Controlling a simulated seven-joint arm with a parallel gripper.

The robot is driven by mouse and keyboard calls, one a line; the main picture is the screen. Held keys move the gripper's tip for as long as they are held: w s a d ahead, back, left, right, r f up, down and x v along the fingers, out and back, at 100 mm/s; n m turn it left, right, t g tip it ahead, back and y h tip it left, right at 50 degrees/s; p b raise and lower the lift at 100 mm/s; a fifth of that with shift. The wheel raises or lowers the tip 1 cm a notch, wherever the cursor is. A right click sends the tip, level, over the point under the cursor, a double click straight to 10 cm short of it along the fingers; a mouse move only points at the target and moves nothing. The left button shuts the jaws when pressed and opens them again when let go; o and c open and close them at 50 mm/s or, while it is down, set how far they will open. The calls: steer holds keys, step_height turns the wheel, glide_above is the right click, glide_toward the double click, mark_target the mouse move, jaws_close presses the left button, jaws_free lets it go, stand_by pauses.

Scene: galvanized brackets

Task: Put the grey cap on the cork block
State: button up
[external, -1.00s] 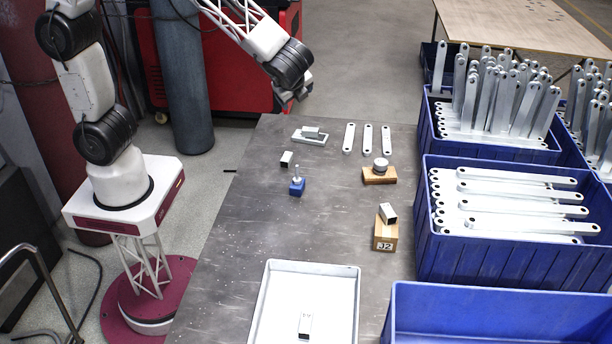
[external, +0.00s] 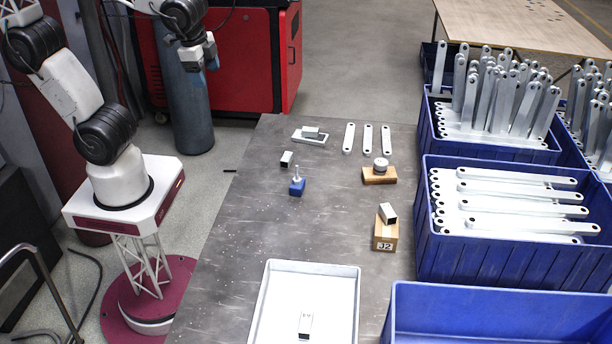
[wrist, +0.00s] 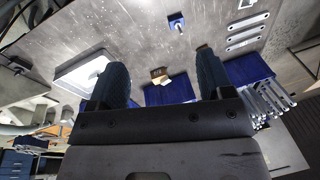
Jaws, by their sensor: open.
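Several small grey-white box-shaped pieces could be the grey cap; I cannot tell which one is meant. One piece (external: 286,158) lies alone on the table, one (external: 311,131) is on a pale plate, one (external: 388,212) is on the tan block marked J2 (external: 384,235), and one (external: 305,325) is in the white tray. A second tan block (external: 372,177) bears a round grey-white piece (external: 381,164). Either tan block could be the cork block. My gripper (external: 201,62) is open and empty, raised beyond the table's far left corner. Its fingers frame the wrist view (wrist: 160,62).
A blue block with an upright pin (external: 297,187) stands mid-table. Several flat brackets (external: 367,138) lie at the back. The white tray (external: 255,310) is at the front. Blue bins (external: 480,262) line the right side. The left table surface is clear.

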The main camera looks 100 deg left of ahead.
steer(key=s+d+n+t+h, duration=0.1)
steer(key=s+d, duration=0.1)
steer(key=s, duration=0.4)
steer(key=shift+r+n+h, duration=0.2)
steer(key=shift+n+h, duration=0.2)
stand_by(0.9)
